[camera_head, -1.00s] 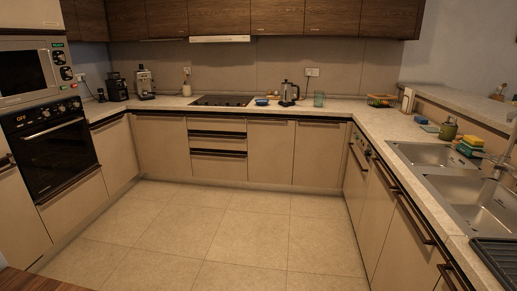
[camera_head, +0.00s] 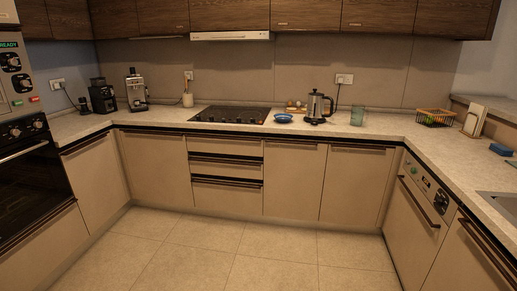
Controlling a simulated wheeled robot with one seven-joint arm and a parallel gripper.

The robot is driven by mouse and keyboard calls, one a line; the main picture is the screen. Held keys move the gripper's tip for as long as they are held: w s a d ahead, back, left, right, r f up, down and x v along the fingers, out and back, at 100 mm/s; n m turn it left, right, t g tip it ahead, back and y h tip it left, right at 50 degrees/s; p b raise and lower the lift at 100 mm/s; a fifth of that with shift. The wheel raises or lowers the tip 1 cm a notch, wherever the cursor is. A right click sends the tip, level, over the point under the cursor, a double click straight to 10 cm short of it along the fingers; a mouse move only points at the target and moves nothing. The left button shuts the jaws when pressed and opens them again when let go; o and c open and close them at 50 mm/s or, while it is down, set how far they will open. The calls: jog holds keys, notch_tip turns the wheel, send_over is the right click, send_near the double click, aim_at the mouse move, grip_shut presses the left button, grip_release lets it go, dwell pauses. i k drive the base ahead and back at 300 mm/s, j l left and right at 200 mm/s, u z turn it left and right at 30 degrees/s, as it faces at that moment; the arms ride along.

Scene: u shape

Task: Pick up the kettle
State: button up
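The kettle (camera_head: 315,105) is silver with a black handle on its right side and a dark base. It stands upright on the back counter (camera_head: 410,138), right of the black cooktop (camera_head: 231,114) and in front of the back wall. My gripper is not in this view, and nothing is seen touching the kettle.
A blue bowl (camera_head: 284,118) stands left of the kettle and a greenish glass (camera_head: 357,117) right of it. A wall socket (camera_head: 344,79) with a cord is behind. A wire basket (camera_head: 434,117) stands farther right. The tiled floor (camera_head: 240,258) before the cabinets is clear.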

aim_at(315, 108)
jog(key=i, duration=3.8)
